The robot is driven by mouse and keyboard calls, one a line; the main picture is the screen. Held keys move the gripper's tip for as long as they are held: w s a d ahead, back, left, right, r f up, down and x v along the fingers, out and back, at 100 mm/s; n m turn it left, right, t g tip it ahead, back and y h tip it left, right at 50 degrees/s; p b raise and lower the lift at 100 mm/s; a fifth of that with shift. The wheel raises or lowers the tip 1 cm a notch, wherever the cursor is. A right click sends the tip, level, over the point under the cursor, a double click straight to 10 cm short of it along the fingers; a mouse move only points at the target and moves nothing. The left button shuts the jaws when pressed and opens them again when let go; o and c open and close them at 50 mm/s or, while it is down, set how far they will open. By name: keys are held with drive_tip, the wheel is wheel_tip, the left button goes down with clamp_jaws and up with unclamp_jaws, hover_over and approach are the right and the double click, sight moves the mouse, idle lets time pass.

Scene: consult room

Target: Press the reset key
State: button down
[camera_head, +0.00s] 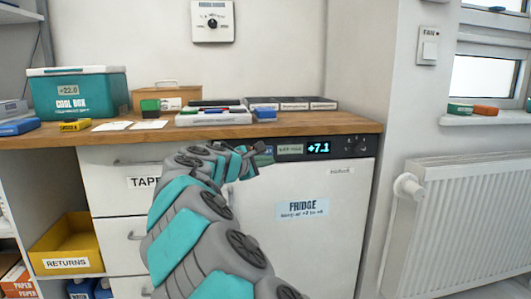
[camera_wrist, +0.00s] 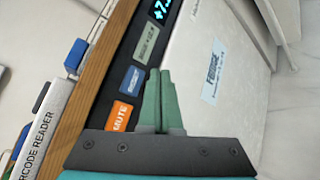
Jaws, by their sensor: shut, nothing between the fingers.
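The fridge (camera_head: 303,208) has a dark control strip (camera_head: 335,146) along its top, under the wooden worktop. The strip carries a lit +7.1 display (camera_head: 318,148) and a grey-green labelled patch (camera_head: 290,149). In the wrist view that patch (camera_wrist: 146,44) sits beside a blue key (camera_wrist: 132,80) and an orange MUTE key (camera_wrist: 119,116). The blue key's lettering is too small to read, so I cannot tell whether it is the reset key. My gripper (camera_wrist: 165,73) is shut and empty, its tips in front of the fridge beside the blue key. Contact cannot be told.
The wooden worktop (camera_head: 180,130) overhangs the strip and holds a teal cool box (camera_head: 95,95) and several trays. A barcode reader box (camera_wrist: 45,125) lies near its edge. A radiator (camera_head: 455,220) stands right.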

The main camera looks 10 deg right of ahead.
sight(269, 153)
drive_tip(key=shift+w+p, duration=0.9)
drive_tip(key=shift+w, duration=1.35)
drive_tip(key=shift+w+r, duration=0.1)
drive_tip(key=shift+w, duration=0.05)
drive_tip(key=shift+w+p, duration=0.15)
drive_tip(key=shift+p, duration=0.25)
drive_tip(key=shift+w, duration=0.15)
drive_tip(key=shift+w+p, duration=0.5)
idle(0.7)
drive_tip(key=shift+s, duration=0.95)
